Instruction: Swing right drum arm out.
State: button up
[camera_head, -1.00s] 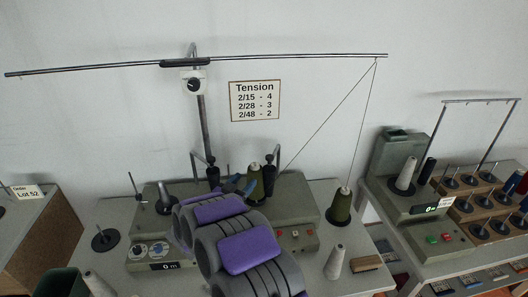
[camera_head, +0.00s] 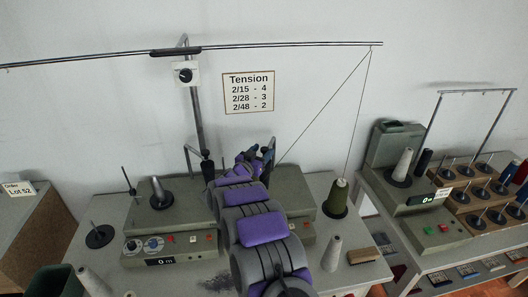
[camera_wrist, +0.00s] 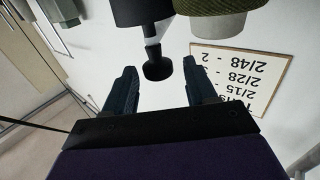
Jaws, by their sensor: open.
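The right drum arm (camera_head: 271,153) is a thin grey post with a black part low on it, at the back of the winding machine (camera_head: 160,225). My gripper (camera_head: 253,155) is just left of it in the head view, partly hidden by my own arm. In the wrist view, my gripper (camera_wrist: 160,82) has its two dark blue fingers apart with nothing held between them. A black cylinder with a short shaft and a black knob (camera_wrist: 158,68) shows beyond the fingers, apparently part of the drum arm. An olive yarn cone (camera_wrist: 218,18) is beside it.
The left drum arm (camera_head: 191,160) stands to the left. A thread runs from the overhead bar (camera_head: 300,45) to the olive cone (camera_head: 338,195) at right. A pale cone (camera_head: 331,252) and a brown block (camera_head: 362,255) are on the table's right. The tension sign (camera_head: 248,92) hangs behind.

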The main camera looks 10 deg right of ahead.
jog(key=shift+x, duration=1.2)
grip_shut()
